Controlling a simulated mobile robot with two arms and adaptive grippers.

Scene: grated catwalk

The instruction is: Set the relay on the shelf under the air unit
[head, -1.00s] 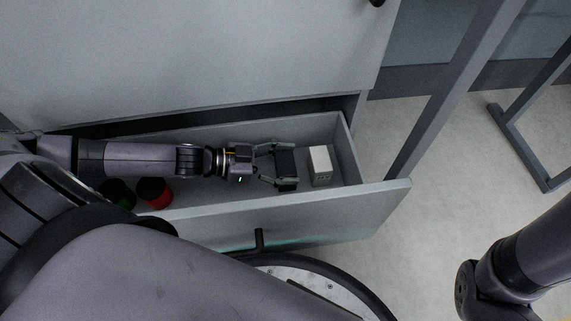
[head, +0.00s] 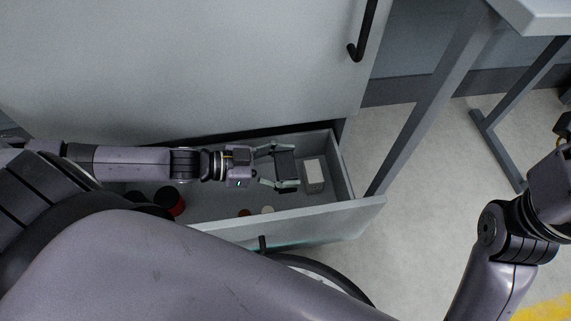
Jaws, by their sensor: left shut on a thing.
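A dark block (head: 285,160), which I take to be the relay, spans the gap between the two fingers of my left gripper (head: 284,169). The left gripper is shut on it, over the open drawer (head: 345,210). The arm comes in from the left above the drawer. The block's underside is hidden, and I cannot tell how high it is above the drawer floor. My right arm is at the right edge, with its gripper cut off by the frame. Neither the air unit nor the shelf under it can be made out.
A pale box (head: 314,171) lies in the drawer just right of the left fingertips. A red-and-black round thing (head: 172,200) and small orange (head: 243,212) and cream (head: 267,210) pieces lie there too. A grey frame leg (head: 425,115) stands right of the drawer; pale floor lies beyond.

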